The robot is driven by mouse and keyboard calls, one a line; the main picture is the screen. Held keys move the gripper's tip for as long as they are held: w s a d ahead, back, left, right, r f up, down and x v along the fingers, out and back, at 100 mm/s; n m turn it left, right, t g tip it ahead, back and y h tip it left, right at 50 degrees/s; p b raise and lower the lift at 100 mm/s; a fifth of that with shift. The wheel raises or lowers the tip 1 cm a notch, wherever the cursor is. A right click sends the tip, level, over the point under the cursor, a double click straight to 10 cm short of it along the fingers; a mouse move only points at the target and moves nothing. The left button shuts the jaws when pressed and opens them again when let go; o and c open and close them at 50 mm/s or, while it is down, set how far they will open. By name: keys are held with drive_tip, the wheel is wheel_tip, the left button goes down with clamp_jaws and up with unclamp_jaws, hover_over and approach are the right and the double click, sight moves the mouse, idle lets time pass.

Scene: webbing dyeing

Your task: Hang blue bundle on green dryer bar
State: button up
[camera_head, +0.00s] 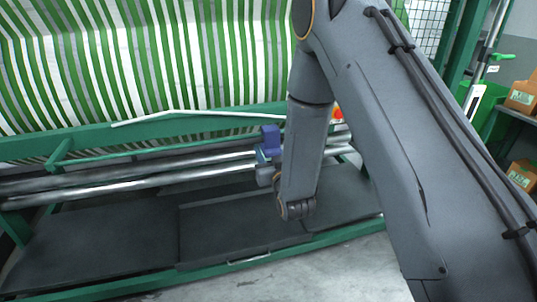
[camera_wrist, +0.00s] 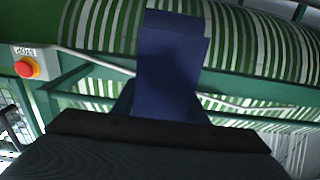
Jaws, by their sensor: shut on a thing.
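The blue bundle (camera_head: 270,137) shows as a small folded blue-violet piece beside my forearm in the head view. In the wrist view the blue bundle (camera_wrist: 170,62) stands up as a broad dark-blue band from my gripper (camera_wrist: 168,108), which is shut on it. In the head view my gripper (camera_head: 266,159) is partly hidden by my arm. The green dryer bar (camera_head: 150,151) runs across in front of the machine, and its right part meets the bundle in the picture. I cannot tell whether the bundle touches the bar.
Green and white striped webbing (camera_head: 150,60) hangs behind the bar. Silver rollers (camera_head: 130,176) lie below it, above dark floor panels (camera_head: 100,240). A red button (camera_wrist: 26,68) on a box is at the left in the wrist view. Cardboard boxes (camera_head: 522,96) stand on a shelf at right.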

drive_tip(key=w+a+f+b, duration=0.1)
drive_tip(key=w+f+b, duration=0.1)
drive_tip(key=w, duration=0.3)
drive_tip(key=shift+w+a+f+b, duration=0.25)
drive_tip(key=shift+f+b, duration=0.15)
drive_tip(key=shift+b, duration=0.1)
idle(0.3)
drive_tip(key=o, duration=1.4)
drive_tip(key=shift+c, duration=0.2)
drive_tip(key=shift+s, duration=0.1)
